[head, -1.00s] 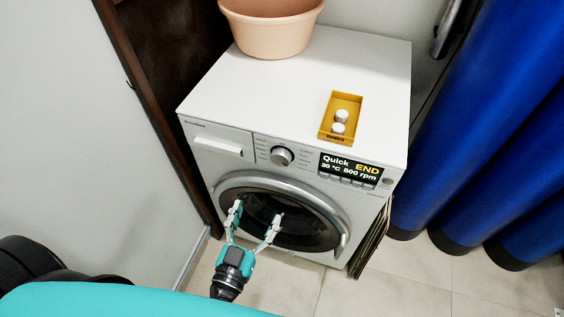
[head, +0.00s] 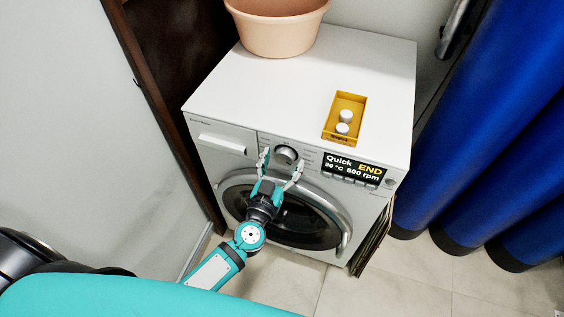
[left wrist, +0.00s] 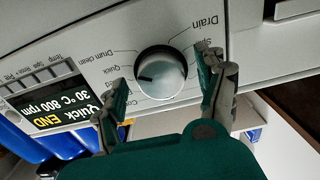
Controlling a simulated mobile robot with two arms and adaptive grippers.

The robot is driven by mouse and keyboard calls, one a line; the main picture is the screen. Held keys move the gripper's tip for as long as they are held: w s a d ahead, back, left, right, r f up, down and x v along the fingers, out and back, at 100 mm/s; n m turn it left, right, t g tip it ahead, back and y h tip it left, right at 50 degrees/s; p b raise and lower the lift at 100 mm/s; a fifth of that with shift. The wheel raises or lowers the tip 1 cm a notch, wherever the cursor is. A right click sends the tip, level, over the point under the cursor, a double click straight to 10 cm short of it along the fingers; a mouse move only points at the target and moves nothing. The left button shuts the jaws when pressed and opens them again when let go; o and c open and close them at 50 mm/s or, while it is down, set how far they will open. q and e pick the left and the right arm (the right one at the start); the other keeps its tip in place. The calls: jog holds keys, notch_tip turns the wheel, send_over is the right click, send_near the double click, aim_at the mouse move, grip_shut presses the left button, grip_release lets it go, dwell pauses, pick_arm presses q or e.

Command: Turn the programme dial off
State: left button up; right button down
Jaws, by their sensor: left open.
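The programme dial (head: 286,155) is a round silver knob on the washing machine's front panel. In the left wrist view the dial (left wrist: 161,73) has a dark pointer line on its left side, with labels such as Drain, Drum clean and Quick around it. My left gripper (head: 280,168) is open, its fingers spread to either side of the dial in the head view. In the left wrist view the fingertips (left wrist: 158,68) sit either side of the dial's lower part; I cannot tell whether they touch it. My right gripper is not in view.
The display (head: 353,169) reads Quick, END, 30 °C, 800 rpm. A yellow tray (head: 330,134) with white items and a peach tub (head: 276,30) stand on the white machine (head: 240,85). Blue curtains (head: 480,130) hang at the right; a wall (head: 60,120) is left.

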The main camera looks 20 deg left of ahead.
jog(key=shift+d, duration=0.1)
pick_arm(q)
jog(key=c, duration=1.2)
jog(key=shift+o, duration=0.2)
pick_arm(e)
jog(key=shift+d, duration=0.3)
